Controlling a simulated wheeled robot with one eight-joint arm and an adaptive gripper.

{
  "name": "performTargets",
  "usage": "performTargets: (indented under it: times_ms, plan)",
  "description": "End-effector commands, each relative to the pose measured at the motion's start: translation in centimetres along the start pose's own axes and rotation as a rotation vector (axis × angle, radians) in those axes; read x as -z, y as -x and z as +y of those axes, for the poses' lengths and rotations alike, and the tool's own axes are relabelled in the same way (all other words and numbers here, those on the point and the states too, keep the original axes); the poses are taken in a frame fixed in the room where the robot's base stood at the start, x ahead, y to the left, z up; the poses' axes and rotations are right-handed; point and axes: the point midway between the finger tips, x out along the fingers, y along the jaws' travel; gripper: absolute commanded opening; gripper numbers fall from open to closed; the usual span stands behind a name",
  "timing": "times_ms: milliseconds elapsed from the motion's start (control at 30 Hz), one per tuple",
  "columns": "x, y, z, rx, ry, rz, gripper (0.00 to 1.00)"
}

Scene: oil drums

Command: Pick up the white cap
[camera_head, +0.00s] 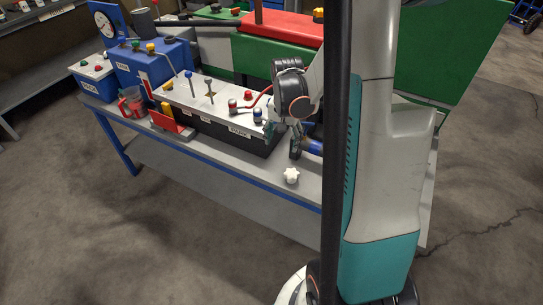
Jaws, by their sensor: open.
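The white cap (291,175) is small with a lobed edge. It lies on the grey bench top (225,162) near its front edge. My gripper (283,142) is above and behind the cap in the picture. It is open, and its dark fingers point down, apart from the cap. I see nothing between the fingers. My arm and a dark vertical post hide part of the bench to the right.
A control box (215,105) with levers and knobs stands left of my gripper. A blue cylinder (312,146) lies close to its right. Floor in front is clear.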

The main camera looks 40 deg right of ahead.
Motion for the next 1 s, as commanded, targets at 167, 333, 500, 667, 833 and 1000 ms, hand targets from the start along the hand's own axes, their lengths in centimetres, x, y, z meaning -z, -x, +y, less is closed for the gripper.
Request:
performTargets:
  times_ms: [167,333,500,667,833,1000]
  plan:
    - [1.3,-2.4,2.9,-0.031,-0.106,-0.046,0.65]
    - [1.4,-4.1,3.5,-0.038,-0.126,-0.057,0.65]
    - [1.1,-7.3,3.6,-0.038,-0.124,-0.056,0.65]
    - [1.0,-10.0,3.7,-0.037,-0.123,-0.055,0.65]
    - [0.9,-11.4,3.7,-0.037,-0.123,-0.055,0.65]
    - [0.8,-12.1,3.9,-0.037,-0.123,-0.055,0.65]
